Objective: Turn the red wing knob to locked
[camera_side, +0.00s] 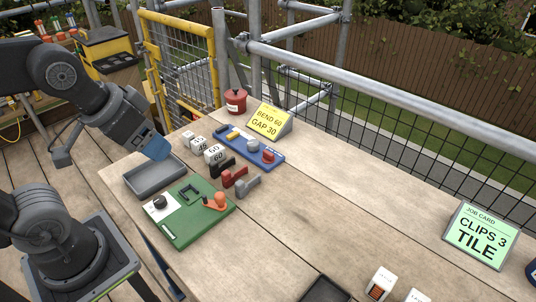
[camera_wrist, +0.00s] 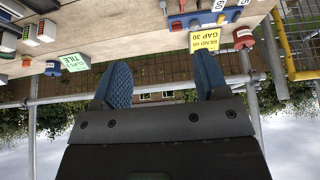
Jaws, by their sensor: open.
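A green board (camera_side: 188,228) lies on the near left part of the bench. On its right side is an orange-red piece with a wing-like handle (camera_side: 218,201), which looks like the red wing knob; its lock position is too small to read. A black round knob (camera_side: 159,202) sits on a white plate at the board's left. My gripper (camera_side: 156,147) is above the grey tray, up and left of the board, touching nothing. In the wrist view my gripper (camera_wrist: 162,78) has its two blue fingers wide apart with nothing between them. I cannot pick out the wing knob there.
An empty grey tray (camera_side: 155,179) stands behind the board. A red clamp (camera_side: 234,176), a grey clamp (camera_side: 247,187), white number blocks (camera_side: 214,154) and a blue panel (camera_side: 243,149) crowd the right and back. A red pot (camera_side: 236,101) stands farther back. The bench's middle is clear.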

